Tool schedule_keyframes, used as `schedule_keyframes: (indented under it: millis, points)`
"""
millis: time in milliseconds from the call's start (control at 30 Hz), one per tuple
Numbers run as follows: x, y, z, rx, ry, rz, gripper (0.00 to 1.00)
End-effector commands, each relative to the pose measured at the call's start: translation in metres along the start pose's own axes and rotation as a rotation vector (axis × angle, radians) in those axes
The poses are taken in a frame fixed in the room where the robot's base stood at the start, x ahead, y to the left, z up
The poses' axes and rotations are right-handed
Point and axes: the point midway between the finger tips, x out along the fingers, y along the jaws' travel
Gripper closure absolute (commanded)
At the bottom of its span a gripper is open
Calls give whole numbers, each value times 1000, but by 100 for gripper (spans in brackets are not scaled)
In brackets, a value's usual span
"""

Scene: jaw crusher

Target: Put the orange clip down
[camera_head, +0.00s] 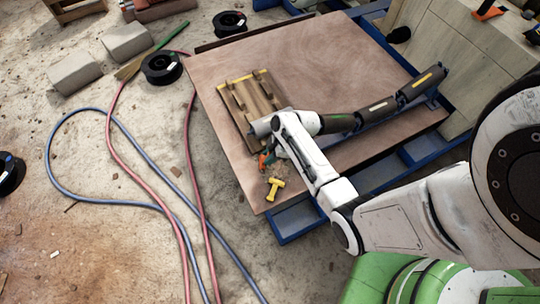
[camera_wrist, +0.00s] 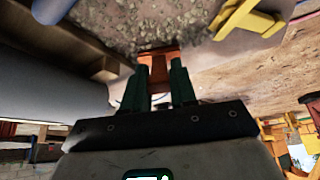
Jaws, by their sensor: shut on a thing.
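The orange clip (camera_wrist: 158,62) is between the two green fingertips of my gripper (camera_wrist: 166,84) in the wrist view. My gripper is shut on it. In the head view the orange clip (camera_head: 262,161) shows as a small patch by my gripper (camera_head: 268,163), partly hidden by my arm. The clip is over the left front part of the brown table top (camera_head: 215,75), close to its left edge. I cannot tell whether it touches the surface.
A yellow T-shaped piece (camera_head: 275,187) lies just in front of my gripper. A wooden rack (camera_head: 240,105) stands behind it. A long dark roller (camera_head: 420,88) lies to the right. Hoses (camera_head: 110,150) cross the floor at left. The table's back middle is clear.

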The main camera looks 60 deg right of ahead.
Motion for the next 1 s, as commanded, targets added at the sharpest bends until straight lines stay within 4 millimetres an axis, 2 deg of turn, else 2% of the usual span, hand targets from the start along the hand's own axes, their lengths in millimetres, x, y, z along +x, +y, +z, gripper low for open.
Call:
schedule_keyframes:
  millis: [300,333,567,833,1000]
  points:
    - [3,0,1,-1,0,0,100]
    - [1,0,1,-1,0,0,71]
    - [1,0,1,0,0,0,49]
    - [-1,0,0,0,0,0,48]
    - [-19,0,-2,1,1,2,48]
